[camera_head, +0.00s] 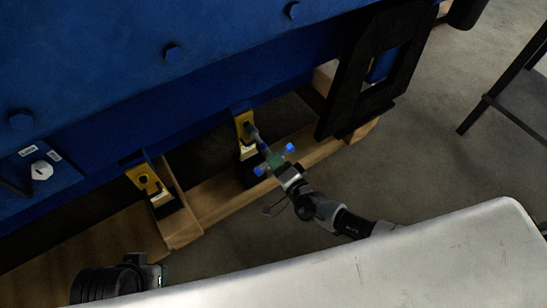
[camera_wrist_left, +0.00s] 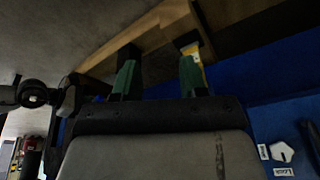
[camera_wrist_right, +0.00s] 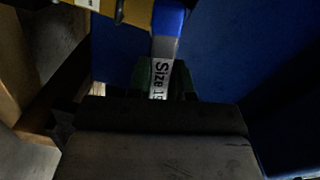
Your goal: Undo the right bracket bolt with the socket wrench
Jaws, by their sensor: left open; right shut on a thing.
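The right yellow bracket (camera_head: 241,118) sits at the lower edge of the blue engine; a yellow bracket also shows in the right wrist view (camera_wrist_right: 133,10). My right gripper (camera_head: 274,161) is shut on the socket wrench (camera_head: 290,147), which has blue ends and a grey shaft. Its label reading "Size" shows in the right wrist view (camera_wrist_right: 160,75). The shaft reaches to the right bracket. The bolt is hidden, so I cannot tell whether the socket is on it. My left gripper (camera_wrist_left: 157,75) is open and empty, its green fingers apart, low at the left in the head view.
Another yellow bracket (camera_head: 144,179) stands to the left. Wooden beams (camera_head: 215,200) lie under the blue engine (camera_head: 110,70). A black frame (camera_head: 335,105) stands at the right end. A pale surface (camera_head: 400,265) fills the lower right. Grey floor lies open between.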

